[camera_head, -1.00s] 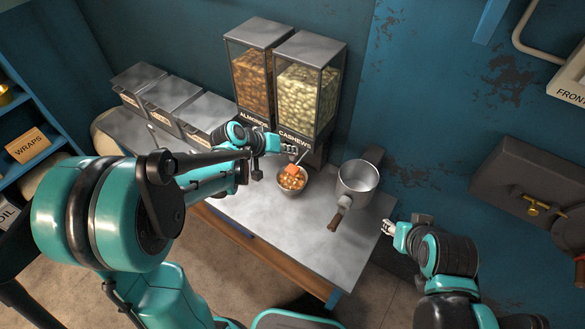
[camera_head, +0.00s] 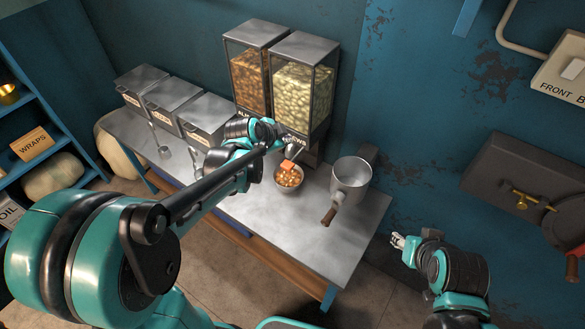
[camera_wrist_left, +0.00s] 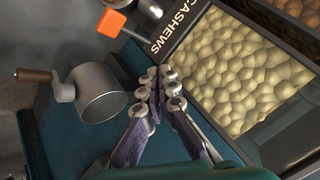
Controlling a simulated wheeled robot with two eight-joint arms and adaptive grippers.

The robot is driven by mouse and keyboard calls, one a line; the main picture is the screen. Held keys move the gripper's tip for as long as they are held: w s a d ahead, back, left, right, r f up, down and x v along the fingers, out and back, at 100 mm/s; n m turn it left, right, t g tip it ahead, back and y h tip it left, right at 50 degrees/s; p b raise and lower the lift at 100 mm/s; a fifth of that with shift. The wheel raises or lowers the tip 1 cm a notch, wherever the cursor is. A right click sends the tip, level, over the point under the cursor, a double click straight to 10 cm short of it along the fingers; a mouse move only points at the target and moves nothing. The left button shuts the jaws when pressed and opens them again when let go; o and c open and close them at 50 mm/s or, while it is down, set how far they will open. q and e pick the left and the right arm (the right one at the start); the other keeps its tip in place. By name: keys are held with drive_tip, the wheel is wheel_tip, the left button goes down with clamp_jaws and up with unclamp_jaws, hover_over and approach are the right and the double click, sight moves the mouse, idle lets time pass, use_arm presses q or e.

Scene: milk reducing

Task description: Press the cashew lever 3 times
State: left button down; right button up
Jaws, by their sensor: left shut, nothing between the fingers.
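The cashew dispenser (camera_head: 302,90) is a clear bin of pale nuts with a grey lid, at the back of the counter. Its lever has an orange tab (camera_head: 287,166) above a bowl of nuts (camera_head: 289,178). The tab also shows at the top of the left wrist view (camera_wrist_left: 112,22), on a metal rod. My left gripper (camera_wrist_left: 159,82) is shut and empty, in front of the dispenser near its label and apart from the orange tab. In the head view, its wrist hides part of the labels. My right gripper (camera_head: 398,241) is off the counter's right edge, too small to read.
The almond dispenser (camera_head: 249,75) stands left of the cashews. A metal pot (camera_head: 350,178) with a wooden handle stands right of the bowl. Several lidded boxes (camera_head: 172,95) line the left back. The front right of the counter (camera_head: 335,245) is clear.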

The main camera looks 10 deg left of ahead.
sight(287, 165)
idle(0.4)
use_arm(q)
wheel_tip(287, 165, down, 9)
drive_tip(key=b, duration=0.7)
idle(1.2)
drive_tip(key=shift+f+b, duration=0.35)
drive_tip(key=shift+b, duration=0.05)
drive_tip(key=shift+f+b, duration=1.05)
drive_tip(key=shift+f, duration=0.2)
idle(1.1)
drive_tip(key=shift+r, duration=0.15)
drive_tip(key=shift+r+p, duration=1.45)
drive_tip(key=shift+r, duration=0.15)
